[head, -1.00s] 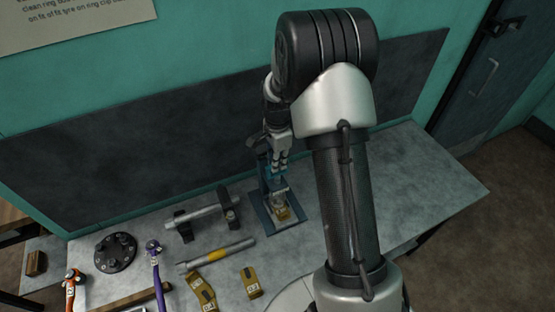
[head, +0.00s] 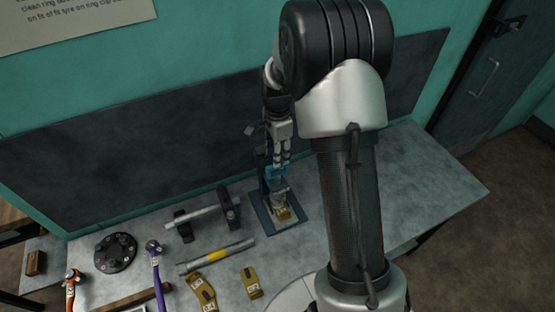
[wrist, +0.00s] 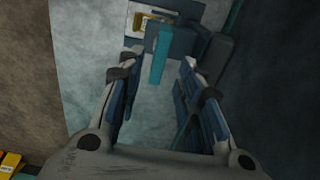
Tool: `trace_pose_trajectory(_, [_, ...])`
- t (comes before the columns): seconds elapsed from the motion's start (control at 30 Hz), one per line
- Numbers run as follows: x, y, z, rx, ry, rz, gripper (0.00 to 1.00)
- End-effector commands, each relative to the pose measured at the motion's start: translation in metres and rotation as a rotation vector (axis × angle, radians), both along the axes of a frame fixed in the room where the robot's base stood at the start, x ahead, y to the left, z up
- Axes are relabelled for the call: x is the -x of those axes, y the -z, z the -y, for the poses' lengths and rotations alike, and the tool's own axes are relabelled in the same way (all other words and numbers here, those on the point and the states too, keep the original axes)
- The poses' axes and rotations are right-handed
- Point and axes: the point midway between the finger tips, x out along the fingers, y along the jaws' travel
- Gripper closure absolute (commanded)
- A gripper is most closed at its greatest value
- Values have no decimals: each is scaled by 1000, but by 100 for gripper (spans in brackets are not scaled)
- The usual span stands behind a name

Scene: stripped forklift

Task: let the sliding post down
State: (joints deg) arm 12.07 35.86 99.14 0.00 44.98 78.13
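A small press-like stand (head: 262,212) with a dark blue base and upright stands on the bench, mostly below my gripper. A teal piece (head: 277,171), which looks like the sliding post, shows just under my fingertips. In the wrist view the teal post (wrist: 160,58) is a narrow upright strip between and beyond my fingers. My gripper (head: 281,160) is over the stand. In the wrist view my gripper (wrist: 162,70) has its fingers well apart, with visible gaps on both sides of the post. A yellow-brown block (head: 285,214) sits on the stand's base.
A grey bar on dark supports (head: 202,214), a tube with a yellow band (head: 215,256), a dark round disc (head: 115,252) and two yellow-brown pieces (head: 253,283) lie to the left. The bench (head: 420,185) is clear to the right.

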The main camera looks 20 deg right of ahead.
Motion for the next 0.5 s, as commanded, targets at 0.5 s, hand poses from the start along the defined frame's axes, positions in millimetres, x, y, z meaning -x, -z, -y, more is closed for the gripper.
trace_pose_trajectory(0.5, [0,-78,0,0,0,0,67])
